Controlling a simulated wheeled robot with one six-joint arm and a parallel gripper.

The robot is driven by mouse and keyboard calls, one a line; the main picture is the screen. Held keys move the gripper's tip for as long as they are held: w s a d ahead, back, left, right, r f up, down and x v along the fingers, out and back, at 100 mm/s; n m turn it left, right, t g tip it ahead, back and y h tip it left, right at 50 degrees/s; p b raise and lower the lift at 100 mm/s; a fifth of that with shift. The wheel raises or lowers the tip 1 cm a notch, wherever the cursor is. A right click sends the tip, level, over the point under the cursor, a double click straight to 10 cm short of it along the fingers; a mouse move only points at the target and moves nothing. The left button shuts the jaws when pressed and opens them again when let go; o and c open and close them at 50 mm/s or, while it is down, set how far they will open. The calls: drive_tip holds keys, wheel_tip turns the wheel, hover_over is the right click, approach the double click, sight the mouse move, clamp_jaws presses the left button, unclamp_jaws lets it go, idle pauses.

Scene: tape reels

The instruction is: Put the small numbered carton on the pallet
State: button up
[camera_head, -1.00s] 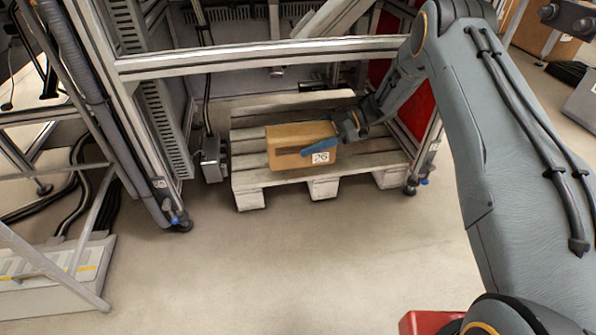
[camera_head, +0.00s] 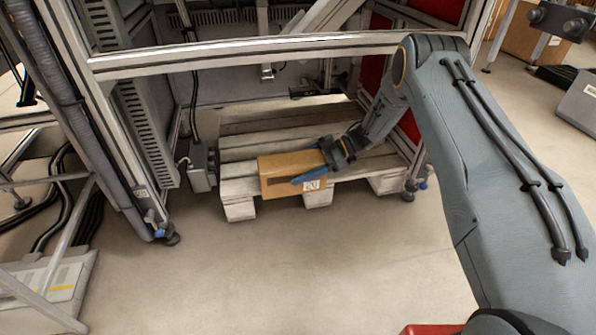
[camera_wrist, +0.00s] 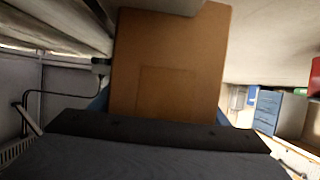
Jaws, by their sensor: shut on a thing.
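The small brown carton (camera_head: 285,170) with a white number label is at the front edge of the wooden pallet (camera_head: 238,144), in the middle of the head view. My gripper (camera_head: 318,172) reaches in from the right and is shut on the carton, with a blue finger along its near, labelled face. The carton looks slightly tilted and overlaps the pallet's front edge. I cannot tell whether it touches the boards. In the wrist view the carton (camera_wrist: 170,60) fills the middle, just beyond the dark gripper body. The far finger is mostly hidden.
A metal frame surrounds the pallet, with a horizontal bar (camera_head: 250,54) above its front and an upright post (camera_head: 105,130) at left. A grey box with a cable (camera_head: 200,165) stands left of the pallet. The floor (camera_head: 270,270) in front is clear.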

drive_tip(key=o, duration=1.6)
drive_tip(key=shift+d+r, duration=0.1)
drive_tip(key=shift+r, duration=0.1)
drive_tip(key=p+v, duration=0.3)
drive_tip(key=v, duration=0.8)
drive_tip(key=shift+w+d+r+p, duration=0.1)
drive_tip(key=shift+w+d+p, duration=0.05)
drive_tip(key=shift+d+p, duration=0.2)
